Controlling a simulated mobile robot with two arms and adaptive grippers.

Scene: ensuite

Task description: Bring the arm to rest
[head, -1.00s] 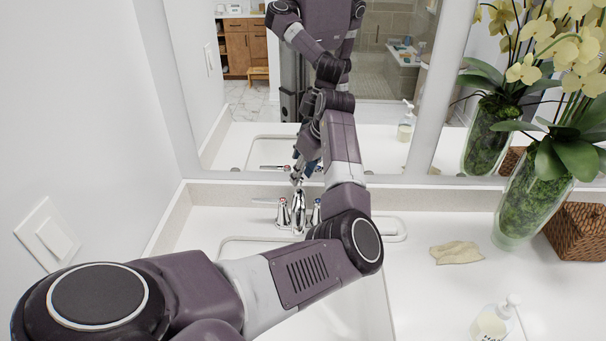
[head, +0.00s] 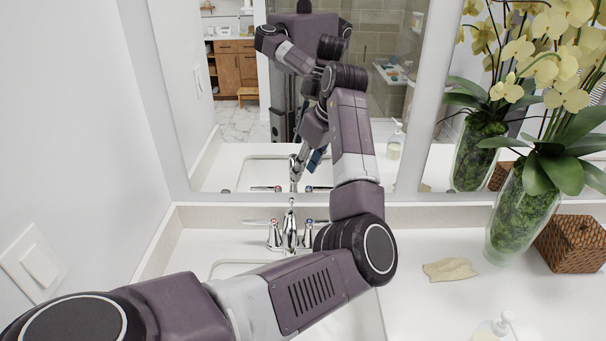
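My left arm (head: 310,290) comes in from the lower left across the sink, bends at a round elbow joint and rises in front of the mirror. Its wrist folds over at the top, and the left gripper (head: 308,164) hangs downward above the faucet. The gripper is small and overlaps the mirror picture, so I cannot tell whether its fingers are open or shut. I see nothing held in it. My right gripper is not in view.
The chrome faucet (head: 290,236) stands below the gripper. A mirror (head: 235,165) is behind the arm. To the right are a tan cloth (head: 450,270), a soap bottle (head: 494,330), a glass vase (head: 518,220) with yellow orchids, and a woven box (head: 574,245). A wall is at left.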

